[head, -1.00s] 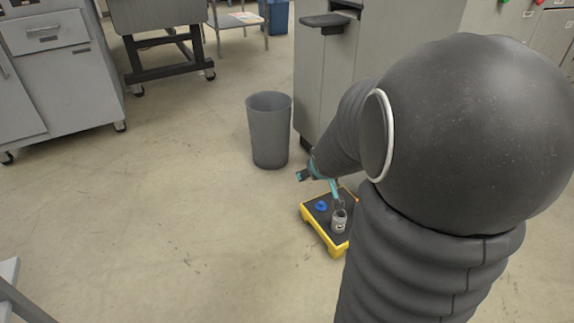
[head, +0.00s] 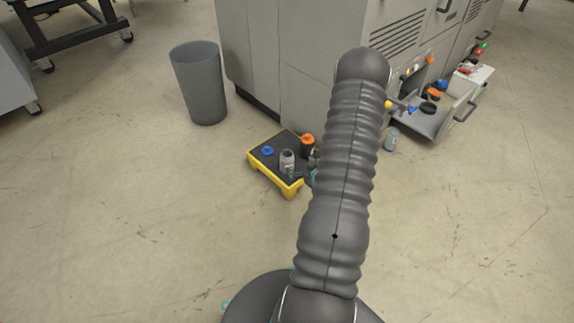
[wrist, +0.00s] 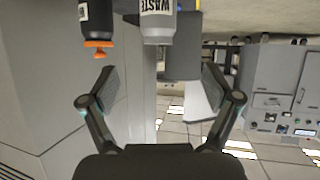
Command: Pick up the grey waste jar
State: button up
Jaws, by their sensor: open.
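The grey waste jar (head: 287,160) stands upright on the black top of a low yellow platform (head: 262,173). In the wrist view, which looks upside down, the jar (wrist: 158,28) shows at top centre with a white WASTE label, partly cut off by the frame edge. My gripper (wrist: 160,72) is open and empty, its fingers spread to either side of the jar's line, with the jar beyond the fingertips. In the head view my gripper (head: 312,172) is close to the jar's right side, mostly hidden behind my arm.
A dark bottle with an orange cap (head: 307,146) stands close beside the jar; a blue item (head: 267,151) lies on the platform's left. A grey bin (head: 199,85), a grey cabinet (head: 262,55), an open drawer (head: 428,118) and a small can (head: 391,139) are nearby.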

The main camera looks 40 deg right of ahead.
aim_at(290, 163)
jog(key=shift+m+t, duration=0.3)
jog(key=shift+t, duration=0.1)
jog(key=f+x, duration=0.1)
jog(key=x, duration=0.3)
jog(key=f+b+x, duration=0.1)
jog(key=x, duration=0.4)
jog(key=s+f+x, duration=0.1)
jog(key=x, duration=0.3)
jog(key=shift+d, duration=0.1)
jog(key=c, duration=1.3)
